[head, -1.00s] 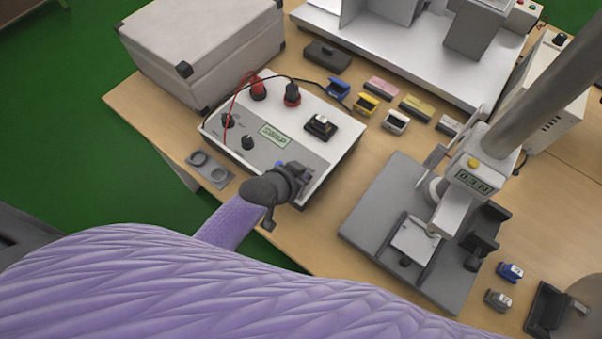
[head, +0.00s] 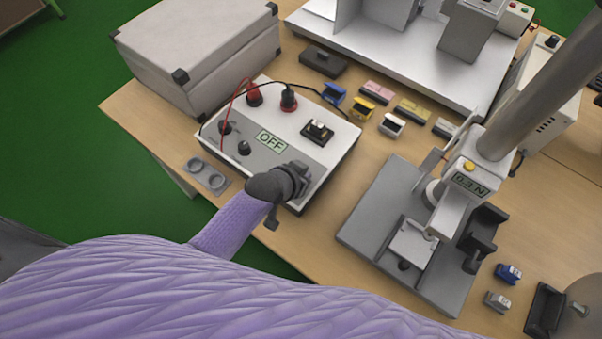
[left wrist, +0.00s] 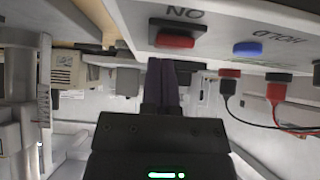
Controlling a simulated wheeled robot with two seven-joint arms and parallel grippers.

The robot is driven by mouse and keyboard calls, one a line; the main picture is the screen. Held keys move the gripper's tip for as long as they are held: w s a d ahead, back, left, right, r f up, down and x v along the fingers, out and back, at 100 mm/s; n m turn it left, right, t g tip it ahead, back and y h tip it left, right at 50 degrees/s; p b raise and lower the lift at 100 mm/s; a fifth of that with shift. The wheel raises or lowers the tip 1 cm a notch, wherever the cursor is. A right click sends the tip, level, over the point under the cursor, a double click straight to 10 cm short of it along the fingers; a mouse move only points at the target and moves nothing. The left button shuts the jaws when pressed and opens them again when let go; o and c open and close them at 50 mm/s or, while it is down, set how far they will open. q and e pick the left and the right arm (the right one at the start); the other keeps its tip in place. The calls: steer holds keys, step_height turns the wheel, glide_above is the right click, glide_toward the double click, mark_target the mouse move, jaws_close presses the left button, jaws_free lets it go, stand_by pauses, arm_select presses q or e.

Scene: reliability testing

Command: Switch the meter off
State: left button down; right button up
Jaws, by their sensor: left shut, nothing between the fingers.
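The meter (head: 222,150) is a white box with a grey panel on the table, and its display (head: 271,140) reads OFF. My left gripper (head: 299,176) is at the meter's near right edge and hides part of that side in the head view. In the left wrist view its dark fingers (left wrist: 163,78) are shut and empty. They are just below a red rocker switch (left wrist: 175,41) marked ON. I cannot tell whether they touch it. A blue button (left wrist: 247,49) marked HOLD is beside the switch. My right gripper is not in view.
A grey case (head: 195,50) stands behind the meter. Red and black leads run from the meter's plugs (head: 289,99). Several coloured clips lie to its right. A test stand (head: 385,225) with a 0.3 N display is on the right. A grey two-ring holder (head: 207,175) lies at left.

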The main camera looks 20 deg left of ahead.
arm_select(q)
steer(key=r+p, duration=0.5)
steer(key=shift+w+d+r, duration=0.1)
steer(key=shift+w+r, duration=0.15)
steer(key=shift+w, duration=0.05)
steer(key=p+v, duration=0.3)
steer(key=v, duration=0.5)
steer(key=shift+s+r+p, duration=0.25)
steer(key=shift+r+p, duration=0.05)
steer(key=shift+p, duration=0.1)
